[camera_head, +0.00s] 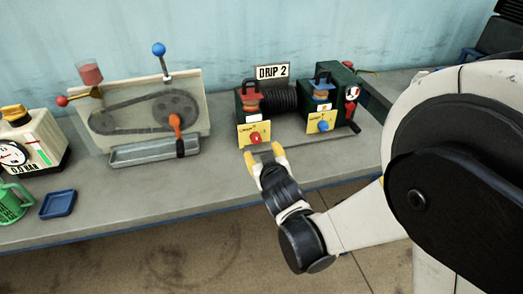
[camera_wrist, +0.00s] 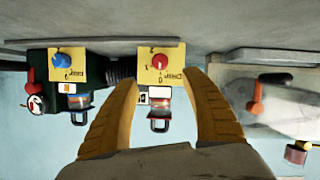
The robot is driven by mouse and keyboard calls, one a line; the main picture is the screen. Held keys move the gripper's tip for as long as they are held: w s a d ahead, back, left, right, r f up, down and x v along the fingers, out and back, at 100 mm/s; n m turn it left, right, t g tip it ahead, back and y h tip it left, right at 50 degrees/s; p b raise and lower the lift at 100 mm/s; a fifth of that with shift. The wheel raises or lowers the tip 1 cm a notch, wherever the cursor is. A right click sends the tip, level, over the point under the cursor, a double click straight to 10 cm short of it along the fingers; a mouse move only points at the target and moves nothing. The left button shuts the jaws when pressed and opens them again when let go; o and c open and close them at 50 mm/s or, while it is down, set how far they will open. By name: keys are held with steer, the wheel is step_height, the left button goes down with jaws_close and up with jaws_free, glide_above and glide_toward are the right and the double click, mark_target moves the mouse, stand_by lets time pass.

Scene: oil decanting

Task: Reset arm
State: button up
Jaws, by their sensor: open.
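My gripper (camera_head: 267,155) is open and empty in front of the bench's far-side machine. Its two yellow fingers also show spread apart in the wrist view (camera_wrist: 161,80). Between and beyond the fingertips is a yellow panel (camera_wrist: 160,75) with a red knob (camera_wrist: 159,61). The red knob (camera_head: 256,138) in the head view is just beyond the fingertips. I cannot tell whether the fingers touch the panel. A second yellow panel with a blue knob (camera_head: 323,125) stands to the right; its blue knob (camera_wrist: 61,61) is at the left in the upside-down wrist view.
A "DRIP 2" sign (camera_head: 272,72) stands behind the machine. A belt-and-pulley rig (camera_head: 150,110) with a metal trough (camera_head: 155,151) is to the left. The bench front (camera_head: 190,190) is clear.

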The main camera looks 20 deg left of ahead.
stand_by(0.3)
steer(key=s+d+r+m+g+h, duration=0.15)
steer(key=d+r, duration=0.25)
steer(key=d, duration=0.6)
steer(key=s+d+r+m+h, duration=0.1)
steer(key=d+r+m+h, duration=0.2)
steer(key=d, duration=0.8)
steer(key=s+d+m+g+h, duration=0.1)
steer(key=s+d+m+g, duration=0.2)
steer(key=s+d, duration=1.1)
steer(key=s, duration=0.3)
steer(key=shift+s+d+g+h, duration=0.25)
steer(key=shift+s+g+h, duration=0.1)
steer(key=shift+w+r+m, duration=0.1)
steer(key=shift+r+m, duration=0.05)
steer(key=shift+m, duration=0.2)
